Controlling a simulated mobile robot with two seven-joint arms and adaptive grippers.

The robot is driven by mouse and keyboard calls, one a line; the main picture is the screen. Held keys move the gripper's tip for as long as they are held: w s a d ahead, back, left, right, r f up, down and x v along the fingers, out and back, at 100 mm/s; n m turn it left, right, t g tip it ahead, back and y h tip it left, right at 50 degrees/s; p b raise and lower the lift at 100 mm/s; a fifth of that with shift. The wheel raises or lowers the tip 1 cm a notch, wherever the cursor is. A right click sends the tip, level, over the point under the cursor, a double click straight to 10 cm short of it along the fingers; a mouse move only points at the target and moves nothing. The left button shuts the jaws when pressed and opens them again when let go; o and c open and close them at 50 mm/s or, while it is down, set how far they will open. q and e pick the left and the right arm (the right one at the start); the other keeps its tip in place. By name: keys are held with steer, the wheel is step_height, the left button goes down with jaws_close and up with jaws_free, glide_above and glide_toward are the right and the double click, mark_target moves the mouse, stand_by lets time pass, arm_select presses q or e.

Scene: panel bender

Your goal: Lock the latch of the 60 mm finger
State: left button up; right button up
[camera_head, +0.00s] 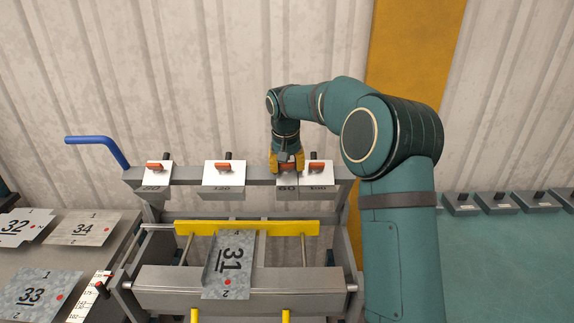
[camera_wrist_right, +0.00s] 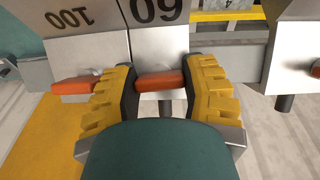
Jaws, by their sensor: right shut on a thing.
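The 60 mm finger (camera_head: 288,191) is a narrow white plate on the grey beam of the bender, right of the middle. Its orange latch (camera_head: 288,168) lies across its top and shows in the wrist view (camera_wrist_right: 160,79) below the number 60. My right gripper (camera_head: 287,160) reaches down over it. Its yellow, black-lined fingers (camera_wrist_right: 160,92) are shut on the latch, one at each end. The left finger is close to the orange latch of the neighbouring 100 finger (camera_wrist_right: 85,40). My left gripper is in neither view.
The 120 finger (camera_head: 223,182) and another finger (camera_head: 151,180) sit further left on the beam (camera_head: 190,173). A blue handle (camera_head: 98,140) sticks out at the left. A sheet marked 31 (camera_head: 228,262) lies on the bender below. More sheets (camera_head: 84,228) lie at left.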

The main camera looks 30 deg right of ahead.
mark_target(287, 180)
steer(key=shift+m+y, duration=0.3)
steer(key=shift+m, duration=0.1)
stand_by(0.3)
steer(key=o, duration=1.2)
steer(key=r, duration=0.5)
steer(key=s+r, duration=0.1)
steer(key=r, duration=0.2)
steer(key=shift+a, duration=0.4)
steer(key=shift+s+f, duration=0.1)
steer(key=shift+f, duration=0.1)
